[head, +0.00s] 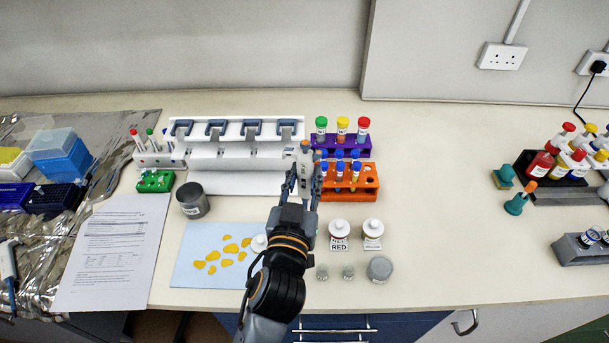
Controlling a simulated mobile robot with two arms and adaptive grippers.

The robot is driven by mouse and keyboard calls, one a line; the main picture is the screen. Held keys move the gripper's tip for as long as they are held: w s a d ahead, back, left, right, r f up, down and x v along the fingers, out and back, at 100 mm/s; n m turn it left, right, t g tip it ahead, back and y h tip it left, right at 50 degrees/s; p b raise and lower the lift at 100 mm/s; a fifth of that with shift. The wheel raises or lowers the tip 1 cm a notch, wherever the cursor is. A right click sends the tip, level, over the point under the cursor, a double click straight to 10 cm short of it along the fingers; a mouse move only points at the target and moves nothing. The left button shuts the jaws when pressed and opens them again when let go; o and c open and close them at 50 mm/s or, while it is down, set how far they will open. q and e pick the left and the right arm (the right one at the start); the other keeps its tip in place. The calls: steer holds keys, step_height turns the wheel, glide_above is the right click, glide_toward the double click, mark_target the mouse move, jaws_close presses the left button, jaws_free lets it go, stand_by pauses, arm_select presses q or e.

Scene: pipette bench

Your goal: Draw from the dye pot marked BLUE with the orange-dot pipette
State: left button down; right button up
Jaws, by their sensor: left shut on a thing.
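My left gripper (303,182) is shut on a light grey pipette (305,157) with an orange mark at its top. The pipette is beside the right end of the white pipette stand (240,158); I cannot tell whether it touches the stand, and its lower end is hidden. A white-capped pot marked RED (339,236) stands right of my left wrist. Another white-capped pot (372,236), its label too small to read, stands beside it. A third white pot (259,243) is mostly hidden behind my left arm, its label unseen. No BLUE marking is readable. My right gripper is out of view.
Purple (328,143) and orange (370,181) tube racks stand close right of the gripper. A grey tin (193,200) and a light blue sheet with yellow shapes (190,255) lie left. Small glass jars (379,268) stand near the front edge. The bench's right middle is clear.

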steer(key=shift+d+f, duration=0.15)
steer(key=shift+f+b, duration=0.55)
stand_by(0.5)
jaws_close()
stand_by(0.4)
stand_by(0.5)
